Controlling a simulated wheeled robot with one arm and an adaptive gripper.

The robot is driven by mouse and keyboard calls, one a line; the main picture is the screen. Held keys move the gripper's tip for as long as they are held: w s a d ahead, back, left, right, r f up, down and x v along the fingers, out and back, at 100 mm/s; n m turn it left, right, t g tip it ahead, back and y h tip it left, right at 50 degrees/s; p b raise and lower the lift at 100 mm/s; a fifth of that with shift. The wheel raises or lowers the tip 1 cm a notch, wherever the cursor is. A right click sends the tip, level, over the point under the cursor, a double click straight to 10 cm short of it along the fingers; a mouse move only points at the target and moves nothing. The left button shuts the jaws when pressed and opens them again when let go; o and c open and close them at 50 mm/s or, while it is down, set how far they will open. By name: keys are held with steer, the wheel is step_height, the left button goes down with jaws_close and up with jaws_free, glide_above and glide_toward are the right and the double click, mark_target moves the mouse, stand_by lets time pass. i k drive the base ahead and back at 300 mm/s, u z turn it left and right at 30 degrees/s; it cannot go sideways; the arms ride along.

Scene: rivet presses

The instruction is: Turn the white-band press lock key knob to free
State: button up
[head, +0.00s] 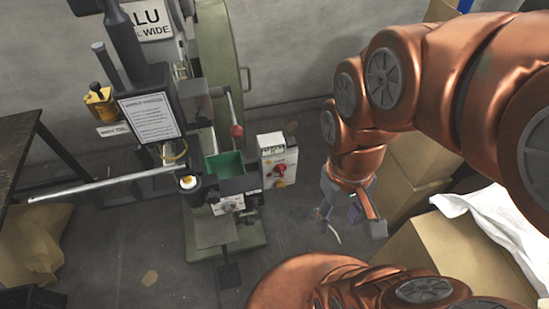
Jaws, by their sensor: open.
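A green rivet press (222,60) stands left of centre in the head view. A pale control box (272,146) with a red knob (281,169) and small markings stands to the right of it. A second small panel (228,204) with a dark red control sits low on the press front. I cannot tell for sure which control is the lock key knob, nor its setting. A white band on the press is not clear. My gripper (350,218) is open and empty, pointing down, to the right of the control box and apart from it.
Cardboard boxes (455,255) and a white sheet (485,215) lie to the right, close to my arm. A long metal bar (95,186) sticks out left from the press. A dark table (18,150) stands at far left. Floor is clear between the press and my gripper.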

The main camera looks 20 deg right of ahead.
mark_target(280, 184)
steer(key=z, duration=1.05)
steer(key=k, duration=1.65)
steer(key=u, duration=1.2)
